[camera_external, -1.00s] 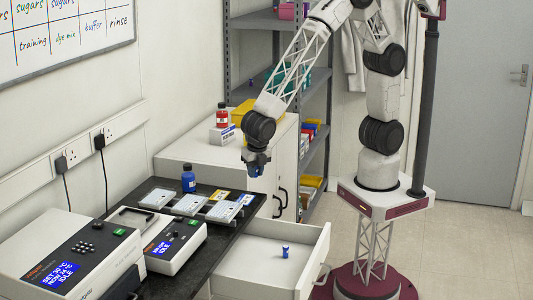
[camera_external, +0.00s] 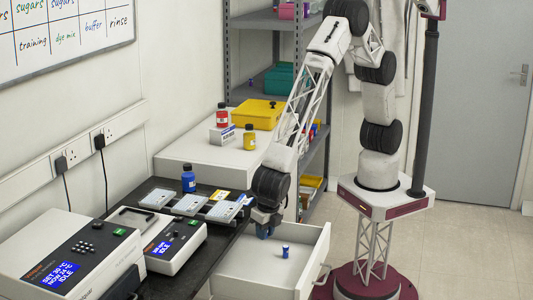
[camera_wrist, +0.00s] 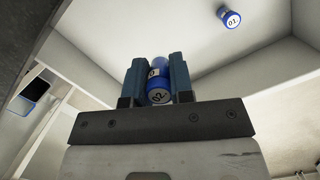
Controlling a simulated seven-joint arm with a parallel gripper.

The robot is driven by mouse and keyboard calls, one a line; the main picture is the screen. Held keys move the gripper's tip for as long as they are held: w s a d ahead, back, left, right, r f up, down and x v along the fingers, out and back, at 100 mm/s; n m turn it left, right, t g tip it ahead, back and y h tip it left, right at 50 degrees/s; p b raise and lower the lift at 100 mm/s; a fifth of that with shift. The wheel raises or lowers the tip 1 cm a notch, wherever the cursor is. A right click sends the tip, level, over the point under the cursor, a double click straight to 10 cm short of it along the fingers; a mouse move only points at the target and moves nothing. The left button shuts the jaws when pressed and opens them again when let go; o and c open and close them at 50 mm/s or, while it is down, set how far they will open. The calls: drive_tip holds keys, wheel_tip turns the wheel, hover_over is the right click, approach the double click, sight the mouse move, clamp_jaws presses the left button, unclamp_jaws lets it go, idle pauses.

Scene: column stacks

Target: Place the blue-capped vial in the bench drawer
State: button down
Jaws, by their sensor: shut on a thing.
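The bench drawer (camera_external: 247,266) is pulled open at the right end of the dark bench. My gripper (camera_external: 264,232) points down at the drawer's far part, by the bench edge; its height above the drawer floor is hard to tell. In the wrist view my gripper (camera_wrist: 154,72) is shut on a blue-capped vial labelled 02 (camera_wrist: 158,94). In the external view I cannot make this vial out between the fingers.
On the bench are a blue bottle (camera_external: 188,181), flat racks (camera_external: 190,204) and an instrument with a display (camera_external: 165,240). The white cabinet behind carries a red bottle (camera_external: 222,118), a yellow bottle (camera_external: 250,138) and a yellow box (camera_external: 252,114). The drawer floor around the standing vial is clear.

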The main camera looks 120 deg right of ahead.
drive_tip(key=a+f, duration=0.2)
drive_tip(key=a, duration=0.4)
drive_tip(key=shift+w+a+n, duration=0.15)
drive_tip(key=shift+a+n, duration=0.05)
drive_tip(key=shift+n, duration=0.2)
drive_tip(key=shift+f, duration=0.15)
hover_over(272, 279)
drive_tip(key=shift+a+f, duration=0.15)
drive_tip(key=shift+f, duration=1.4)
drive_tip(key=shift+a+f, duration=0.1)
drive_tip(key=shift+f, duration=1.4)
drive_tip(key=shift+f, duration=1.9)
drive_tip(key=shift+f, duration=0.15)
drive_tip(key=c, duration=1)
unclamp_jaws()
